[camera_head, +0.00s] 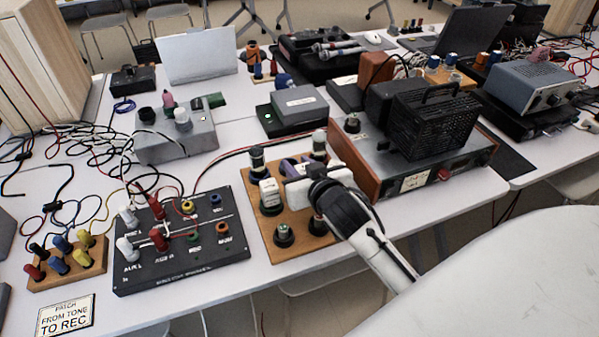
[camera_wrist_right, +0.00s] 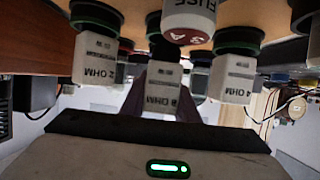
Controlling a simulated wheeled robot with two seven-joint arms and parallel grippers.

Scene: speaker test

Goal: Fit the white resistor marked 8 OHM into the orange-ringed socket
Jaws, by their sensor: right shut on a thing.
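My right gripper (camera_head: 294,168) reaches over the wooden socket board (camera_head: 262,238). In the right wrist view its two purple fingers (camera_wrist_right: 163,100) are shut on the white 8 OHM resistor (camera_wrist_right: 161,88), whose lettering appears upside down. The resistor hangs among the board's other parts; I cannot tell whether it is clear of its seat. In the head view I cannot make it out at the gripper. A socket with an orange-red ring (camera_head: 222,228) is on the black panel (camera_head: 180,270) left of the board and looks empty. My left gripper is not in view.
White 2 OHM (camera_wrist_right: 95,58) and 4 OHM (camera_wrist_right: 233,78) resistors stand close on either side, with a white fuse (camera_wrist_right: 188,18) between them. An amplifier (camera_head: 410,185) stands right of the board. Yellow and red plugs (camera_head: 60,258) and tangled cables lie left.

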